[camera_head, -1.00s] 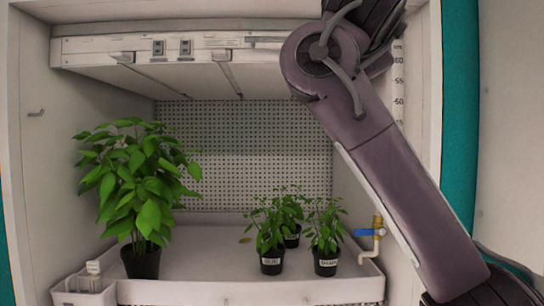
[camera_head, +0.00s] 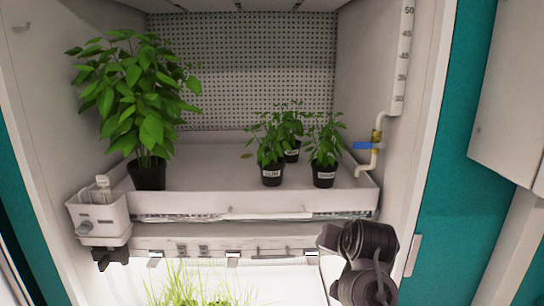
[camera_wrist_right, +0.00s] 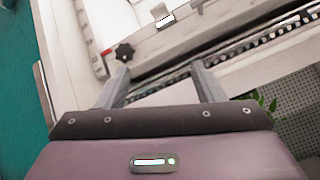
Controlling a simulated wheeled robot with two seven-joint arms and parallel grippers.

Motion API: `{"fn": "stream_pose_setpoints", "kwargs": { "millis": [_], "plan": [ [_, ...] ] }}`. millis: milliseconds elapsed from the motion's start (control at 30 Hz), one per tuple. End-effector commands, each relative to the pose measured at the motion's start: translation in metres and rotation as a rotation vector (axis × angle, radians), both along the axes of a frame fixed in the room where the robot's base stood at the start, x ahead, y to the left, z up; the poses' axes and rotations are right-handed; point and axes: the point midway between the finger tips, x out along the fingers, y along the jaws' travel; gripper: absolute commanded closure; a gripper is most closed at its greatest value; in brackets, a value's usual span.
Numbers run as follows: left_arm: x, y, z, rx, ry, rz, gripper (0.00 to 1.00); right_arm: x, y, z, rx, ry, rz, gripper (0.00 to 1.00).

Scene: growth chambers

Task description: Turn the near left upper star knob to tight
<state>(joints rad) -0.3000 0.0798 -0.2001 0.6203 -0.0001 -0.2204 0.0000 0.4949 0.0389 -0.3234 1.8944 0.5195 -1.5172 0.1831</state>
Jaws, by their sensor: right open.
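In the wrist view a black star knob (camera_wrist_right: 124,51) sits on a white post or rail, just beyond the left fingertip of my right gripper (camera_wrist_right: 160,68). The gripper is open, with nothing between its fingers; the knob is not between them. I cannot tell whether the knob is loose or tight. In the head view only dark joints of my right arm show at the lower right, in front of the lower shelf; its fingers are not visible there. A dark shape (camera_head: 110,256) under the white box at the left may be a knob, but it is unclear. My left gripper is not in view.
A shelf tray (camera_head: 230,205) holds a large plant (camera_head: 148,175) and several small potted ones. A blue-handled valve (camera_head: 366,145) stands at the right. A white box (camera_head: 98,217) hangs at the tray's left front corner. A lit lower compartment holds grass (camera_head: 195,288).

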Motion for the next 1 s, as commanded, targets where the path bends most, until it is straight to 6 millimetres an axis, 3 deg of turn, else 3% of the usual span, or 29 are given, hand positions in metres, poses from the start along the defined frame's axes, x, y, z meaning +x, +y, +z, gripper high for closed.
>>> {"fn": "stream_pose_setpoints", "kwargs": {
  "millis": [33, 100, 200, 333, 600, 900, 1000],
  "plan": [
    [0.000, 0.000, 0.000, 0.000, 0.000, 0.000, 0.79, -0.020, -0.005, -0.032, -0.022, 0.050, 0.027, 0.39],
    [0.000, 0.000, 0.000, 0.001, -0.001, 0.000, 0.79, -0.047, -0.010, -0.067, -0.059, 0.106, 0.070, 0.39],
    [0.001, 0.000, 0.000, 0.001, -0.001, 0.000, 0.79, -0.090, -0.018, -0.110, -0.111, 0.186, 0.133, 0.39],
    [0.001, 0.000, 0.000, 0.001, -0.001, 0.000, 0.79, -0.149, -0.028, -0.153, -0.177, 0.284, 0.218, 0.39],
    [0.001, 0.000, 0.000, 0.001, -0.001, 0.000, 0.79, -0.230, -0.041, -0.189, -0.264, 0.407, 0.336, 0.39],
    [0.001, 0.000, 0.000, 0.001, -0.001, 0.000, 0.79, -0.290, -0.049, -0.204, -0.327, 0.498, 0.432, 0.39],
    [0.001, 0.000, 0.000, 0.001, -0.001, 0.000, 0.79, -0.298, -0.050, -0.214, -0.339, 0.519, 0.455, 0.39]
  ]
}}
